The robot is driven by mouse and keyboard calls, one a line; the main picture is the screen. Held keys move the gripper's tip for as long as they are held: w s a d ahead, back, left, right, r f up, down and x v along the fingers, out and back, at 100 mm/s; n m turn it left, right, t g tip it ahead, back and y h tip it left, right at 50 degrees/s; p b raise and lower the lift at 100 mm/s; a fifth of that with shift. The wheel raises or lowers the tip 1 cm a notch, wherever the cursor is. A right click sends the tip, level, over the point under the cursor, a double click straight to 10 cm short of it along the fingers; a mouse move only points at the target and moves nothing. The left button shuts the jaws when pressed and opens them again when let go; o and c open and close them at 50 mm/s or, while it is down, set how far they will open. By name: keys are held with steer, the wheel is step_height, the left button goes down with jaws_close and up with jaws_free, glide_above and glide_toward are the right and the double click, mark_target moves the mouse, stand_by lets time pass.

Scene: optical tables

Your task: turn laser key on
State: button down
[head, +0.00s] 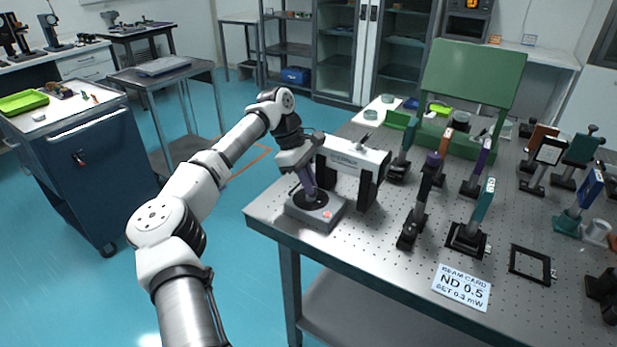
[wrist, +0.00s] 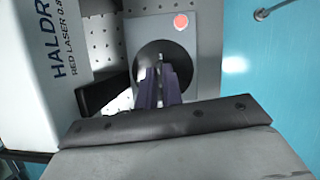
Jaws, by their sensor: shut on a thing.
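The laser key box is a grey box (head: 322,216) with a red button at the near left corner of the optical table. In the wrist view the box (wrist: 203,60) shows a dark round recess and the red button (wrist: 181,22). My gripper (head: 310,196) points down over the recess. Its dark purple fingers (wrist: 160,80) are close together in the wrist view, shut on the key (wrist: 159,62), of which only a thin part shows between the tips. The key's turn angle cannot be told. The white laser (head: 356,157) stands right beside the box on dark supports; its lettered side (wrist: 60,65) fills the left of the wrist view.
Several optic mounts (head: 412,225) stand to the right on the perforated table (head: 375,255). A beam card (head: 462,287) reads ND 0.5, set 0.3 mW. A green panel (head: 473,72) stands at the back. The floor left of the table is open.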

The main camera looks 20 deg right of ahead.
steer(key=shift+m, duration=0.6)
steer(key=shift+y+p, duration=0.3)
steer(key=c, duration=1.6)
jaws_free()
steer(key=shift+o, duration=0.2)
steer(key=v, duration=1.4)
steer(key=shift+w, duration=0.25)
steer(key=shift+f, duration=0.15)
